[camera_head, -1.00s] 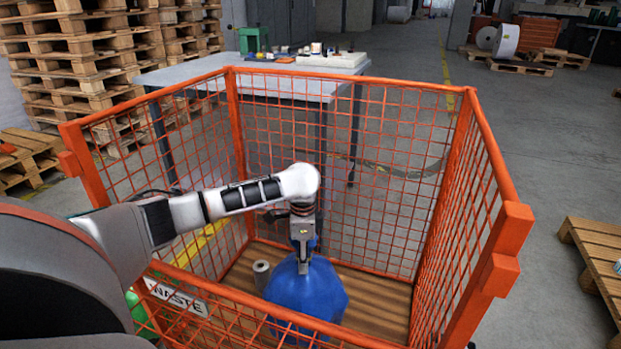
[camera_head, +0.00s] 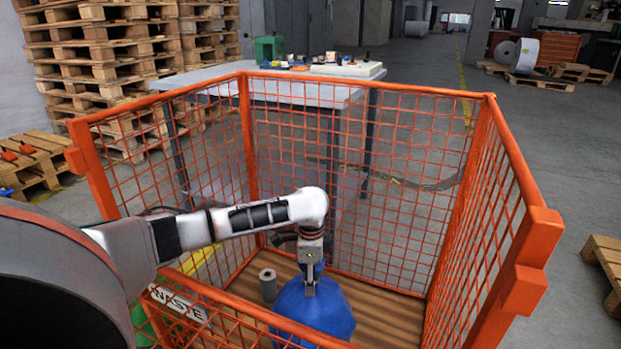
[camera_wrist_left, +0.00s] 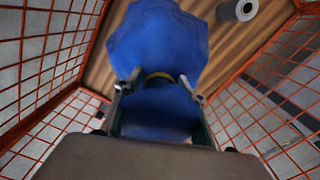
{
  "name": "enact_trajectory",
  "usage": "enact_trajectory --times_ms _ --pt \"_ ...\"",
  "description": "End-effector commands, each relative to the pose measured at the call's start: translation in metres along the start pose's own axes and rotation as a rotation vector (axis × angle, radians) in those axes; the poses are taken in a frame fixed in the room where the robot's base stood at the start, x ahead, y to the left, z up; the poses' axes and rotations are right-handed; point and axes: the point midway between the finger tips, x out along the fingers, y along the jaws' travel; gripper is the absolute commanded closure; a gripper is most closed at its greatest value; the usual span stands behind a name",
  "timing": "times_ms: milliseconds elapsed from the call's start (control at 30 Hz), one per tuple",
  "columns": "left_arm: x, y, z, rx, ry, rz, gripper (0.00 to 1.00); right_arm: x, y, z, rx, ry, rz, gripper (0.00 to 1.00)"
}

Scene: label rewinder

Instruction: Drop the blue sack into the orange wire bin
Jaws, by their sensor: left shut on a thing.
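The blue sack (camera_head: 318,308) hangs from my left gripper (camera_head: 310,284), inside the orange wire bin (camera_head: 505,290). It is low in the bin, over the brown slatted floor; I cannot tell whether it touches the floor. My left gripper points down and is shut on the sack's top. In the left wrist view the sack (camera_wrist_left: 158,45) spreads out beyond the gripper (camera_wrist_left: 158,88), with the bin's mesh (camera_wrist_left: 40,75) on both sides. The front wall hides part of the sack's lower side. My right gripper is not in view.
A grey roll (camera_head: 268,284) stands on the bin floor left of the sack. A "WASTE" sign (camera_head: 178,302) hangs on the front mesh. A table (camera_head: 200,78) with small items stands behind the bin.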

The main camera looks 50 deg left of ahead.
Motion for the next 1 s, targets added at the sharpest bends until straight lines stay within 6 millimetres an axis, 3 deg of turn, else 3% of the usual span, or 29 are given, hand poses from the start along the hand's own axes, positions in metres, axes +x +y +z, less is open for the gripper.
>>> enact_trajectory --times_ms 433,467,500,533,1000 --pt "0.005 -0.002 -0.001 -0.001 0.005 -0.004 1.0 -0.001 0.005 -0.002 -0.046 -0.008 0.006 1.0" --pt "0.007 -0.001 -0.001 0.0 0.002 -0.002 0.55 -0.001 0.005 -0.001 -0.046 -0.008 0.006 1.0" --pt "0.007 -0.001 -0.001 0.0 0.002 -0.002 0.44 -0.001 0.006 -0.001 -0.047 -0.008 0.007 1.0" --pt "0.007 -0.001 -0.001 0.0 0.002 -0.002 0.42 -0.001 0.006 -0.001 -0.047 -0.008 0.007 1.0" --pt "0.001 0.0 0.001 0.002 -0.003 0.0 0.42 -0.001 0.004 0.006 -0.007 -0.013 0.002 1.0"
